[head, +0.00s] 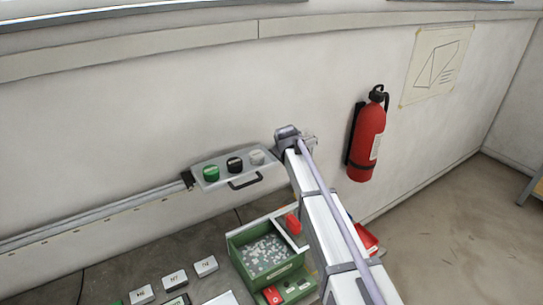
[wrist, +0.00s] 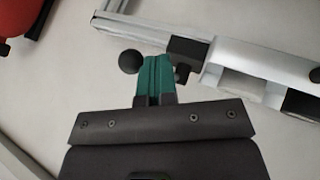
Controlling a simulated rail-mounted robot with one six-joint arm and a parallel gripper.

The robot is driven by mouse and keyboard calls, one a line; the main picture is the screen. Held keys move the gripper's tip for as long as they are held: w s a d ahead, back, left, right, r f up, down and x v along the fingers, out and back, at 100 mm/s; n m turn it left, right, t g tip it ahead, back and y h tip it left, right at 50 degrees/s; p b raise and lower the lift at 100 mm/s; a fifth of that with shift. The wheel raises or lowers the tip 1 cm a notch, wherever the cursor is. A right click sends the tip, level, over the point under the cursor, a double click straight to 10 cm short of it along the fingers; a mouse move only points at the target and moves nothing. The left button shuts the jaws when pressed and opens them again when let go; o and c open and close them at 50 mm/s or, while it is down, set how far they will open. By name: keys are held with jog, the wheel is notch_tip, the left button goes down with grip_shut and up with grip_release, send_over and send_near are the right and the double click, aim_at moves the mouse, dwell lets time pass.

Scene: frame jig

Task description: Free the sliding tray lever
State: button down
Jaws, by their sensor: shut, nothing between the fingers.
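The sliding tray (head: 233,170) hangs on the wall rail, with a black handle (head: 245,180) on its front. In the wrist view the tray's pale end (wrist: 250,60) is at upper right, with a black block (wrist: 186,50) at its corner. A black ball (wrist: 128,62), apparently the lever's knob, shows just left of my fingers; any stem joining it to the block is hidden behind them. My gripper (wrist: 155,72) is shut and empty, its green fingers between the ball and the block. I cannot tell whether it touches either.
Green, black and grey round pieces (head: 235,164) sit in the tray. A red extinguisher (head: 367,138) hangs on the wall to the right. Below, a green bin (head: 236,258) of small pale parts and several labelled blocks (head: 206,266) stand on the bench.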

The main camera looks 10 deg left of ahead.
jog(key=shift+w+d, duration=0.85)
jog(key=shift+w, duration=0.15)
jog(key=shift+r, duration=0.1)
jog(key=s+d+r+p, duration=0.3)
jog(key=s+r+p, duration=0.2)
jog(key=r+p, duration=0.2)
jog(key=shift+s+d+r+p, duration=0.25)
jog(key=shift+d+r+p, duration=0.05)
jog(key=shift+p, duration=0.05)
